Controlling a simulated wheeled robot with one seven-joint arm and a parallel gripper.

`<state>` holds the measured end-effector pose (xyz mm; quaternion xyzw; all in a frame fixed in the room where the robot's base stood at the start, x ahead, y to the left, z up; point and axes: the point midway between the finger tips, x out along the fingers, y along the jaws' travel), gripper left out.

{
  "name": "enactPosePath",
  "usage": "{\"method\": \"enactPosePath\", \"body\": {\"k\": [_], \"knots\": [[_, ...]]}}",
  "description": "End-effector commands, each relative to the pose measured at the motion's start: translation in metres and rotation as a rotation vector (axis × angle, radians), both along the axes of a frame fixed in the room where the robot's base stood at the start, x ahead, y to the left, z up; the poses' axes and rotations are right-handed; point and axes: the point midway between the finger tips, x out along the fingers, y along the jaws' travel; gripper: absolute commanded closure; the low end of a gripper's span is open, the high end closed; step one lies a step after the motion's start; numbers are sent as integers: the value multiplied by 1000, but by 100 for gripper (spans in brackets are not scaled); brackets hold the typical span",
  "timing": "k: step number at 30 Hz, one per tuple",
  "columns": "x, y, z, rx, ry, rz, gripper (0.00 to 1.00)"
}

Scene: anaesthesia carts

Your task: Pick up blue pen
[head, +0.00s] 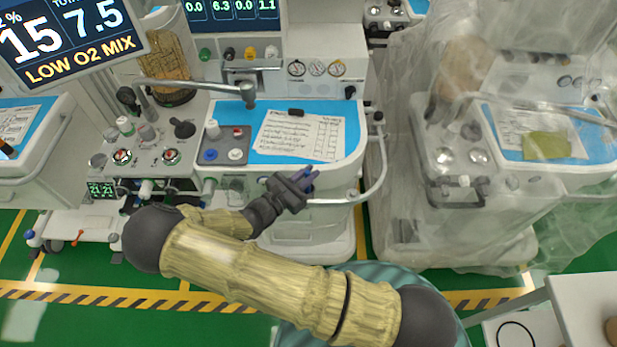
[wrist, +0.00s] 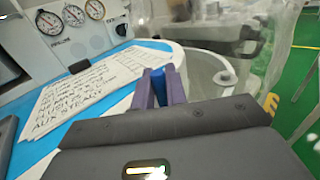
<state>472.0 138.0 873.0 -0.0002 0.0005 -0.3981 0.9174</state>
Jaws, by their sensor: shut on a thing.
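My gripper (head: 304,178) is at the front edge of the middle cart's blue top, with its fingers pointing toward the right. In the wrist view my gripper (wrist: 160,88) shows two purple fingers closed around a narrow blue thing, which appears to be the blue pen (wrist: 159,84). Only a small part of it shows between the fingers; the rest is hidden. In the head view the pen is hard to tell apart from the fingers.
A written sheet (head: 300,140) lies on the blue top (head: 262,146), with a small black object (head: 296,112) at its upper edge. A white rail (head: 378,165) curves around the cart's right front corner. A plastic-draped cart (head: 470,190) stands to the right.

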Motion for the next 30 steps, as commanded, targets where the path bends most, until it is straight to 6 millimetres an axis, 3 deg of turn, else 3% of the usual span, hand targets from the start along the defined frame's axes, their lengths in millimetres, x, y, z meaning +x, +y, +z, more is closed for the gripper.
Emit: {"method": "enactPosePath", "body": {"k": [15, 21, 30], "knots": [[0, 0, 83, 3, -3, 0, 100], [0, 0, 93, 0, 0, -1, 100], [0, 0, 93, -1, -1, -1, 100]]}}
